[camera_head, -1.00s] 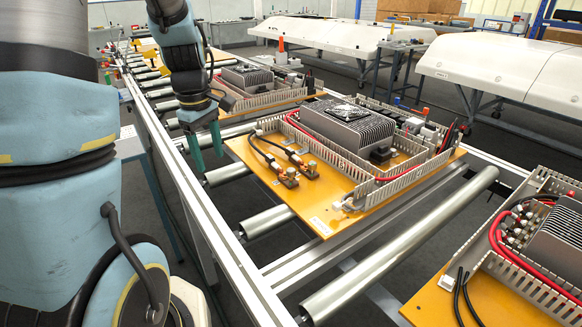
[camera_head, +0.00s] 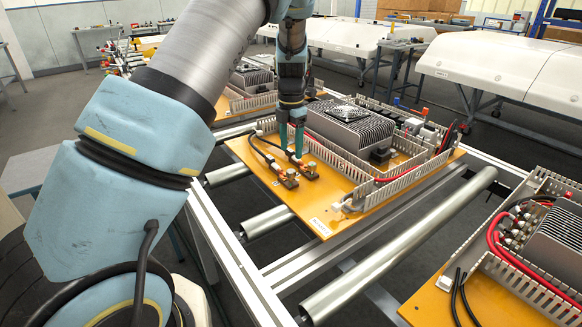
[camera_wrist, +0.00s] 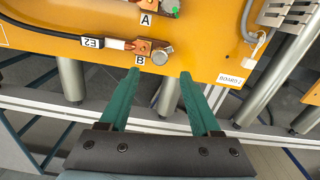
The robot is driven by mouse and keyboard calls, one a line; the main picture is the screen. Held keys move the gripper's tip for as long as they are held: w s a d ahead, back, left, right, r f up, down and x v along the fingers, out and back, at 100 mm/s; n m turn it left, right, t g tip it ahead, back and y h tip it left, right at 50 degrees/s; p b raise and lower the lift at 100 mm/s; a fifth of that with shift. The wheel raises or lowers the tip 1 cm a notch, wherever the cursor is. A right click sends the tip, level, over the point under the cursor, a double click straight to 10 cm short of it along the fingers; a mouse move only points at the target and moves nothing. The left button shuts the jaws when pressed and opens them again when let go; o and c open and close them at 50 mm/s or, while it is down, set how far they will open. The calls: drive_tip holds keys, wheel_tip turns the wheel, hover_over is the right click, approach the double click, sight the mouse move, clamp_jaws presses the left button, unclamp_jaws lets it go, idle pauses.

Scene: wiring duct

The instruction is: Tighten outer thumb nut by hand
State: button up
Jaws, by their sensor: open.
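The outer thumb nut (camera_wrist: 163,56) is a silver knurled knob on the copper terminal marked B (camera_wrist: 140,47), close to the edge of the orange board (camera_wrist: 100,27). In the head view the outer terminal (camera_head: 288,179) is the left one of the two. The inner terminal, marked A (camera_wrist: 152,6), is partly cut off at the top of the wrist view. My gripper (camera_head: 291,153) is open and empty, with green fingers. In the wrist view its fingertips (camera_wrist: 160,73) appear just below the nut, one to each side. They do not grip it; their exact height above it is unclear.
Slotted grey duct walls (camera_head: 408,181) and a finned power unit (camera_head: 350,124) stand beside the terminals. The board rests on conveyor rollers (camera_head: 268,221). The board's near left corner is fairly clear.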

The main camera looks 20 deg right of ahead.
sight(291, 171)
wheel_tip(291, 171, down, 8)
drive_tip(key=shift+r+p, duration=0.1)
drive_tip(key=shift+p, duration=0.55)
clamp_jaws()
